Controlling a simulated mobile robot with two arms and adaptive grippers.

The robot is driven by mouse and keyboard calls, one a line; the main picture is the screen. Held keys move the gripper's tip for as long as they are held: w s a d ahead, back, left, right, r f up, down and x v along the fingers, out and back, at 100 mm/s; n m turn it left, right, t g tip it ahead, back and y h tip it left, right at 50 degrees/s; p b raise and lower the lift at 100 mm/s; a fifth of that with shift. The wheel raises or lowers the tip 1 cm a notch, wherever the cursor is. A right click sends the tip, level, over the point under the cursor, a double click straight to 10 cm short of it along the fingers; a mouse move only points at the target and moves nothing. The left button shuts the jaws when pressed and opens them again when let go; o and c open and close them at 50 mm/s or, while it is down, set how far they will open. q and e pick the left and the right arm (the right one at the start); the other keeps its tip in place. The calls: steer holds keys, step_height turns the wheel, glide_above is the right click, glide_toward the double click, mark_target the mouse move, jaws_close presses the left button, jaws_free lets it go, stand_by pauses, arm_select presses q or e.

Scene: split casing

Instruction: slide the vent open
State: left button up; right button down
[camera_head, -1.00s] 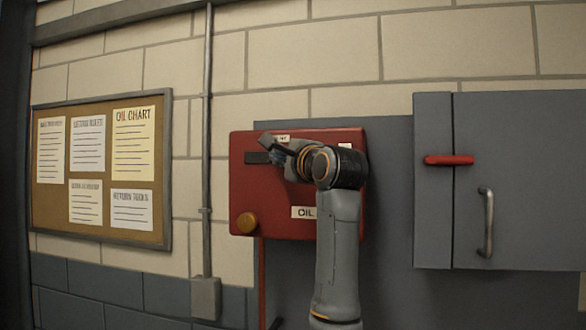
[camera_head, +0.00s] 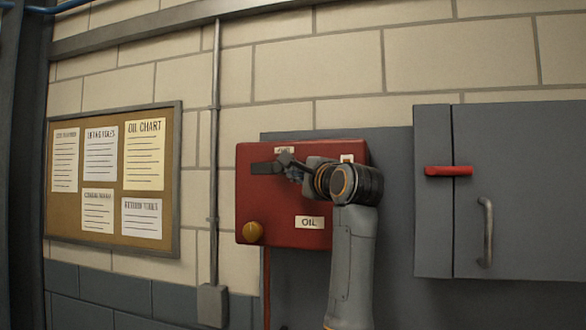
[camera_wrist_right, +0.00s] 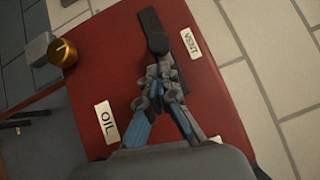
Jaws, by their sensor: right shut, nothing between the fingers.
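The red casing (camera_head: 290,222) hangs on the wall, with the vent's dark strip (camera_head: 262,168) near its top left. My left gripper is not in view.
A yellow knob (camera_head: 252,232) sits low left on the casing, near an OIL label (camera_head: 310,222). A conduit (camera_head: 214,150) and notice board (camera_head: 175,180) are at left.

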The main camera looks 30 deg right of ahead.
arm_select(q)
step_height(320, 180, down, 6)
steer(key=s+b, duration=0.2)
steer(key=b, duration=0.4)
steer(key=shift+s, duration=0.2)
arm_select(e)
steer(key=s+a, duration=0.1)
steer(key=s, duration=0.9)
steer(key=shift+a+f, duration=0.35)
steer(key=shift+a, duration=0.05)
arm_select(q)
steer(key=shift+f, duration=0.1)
arm_select(e)
steer(key=shift+s, duration=0.1)
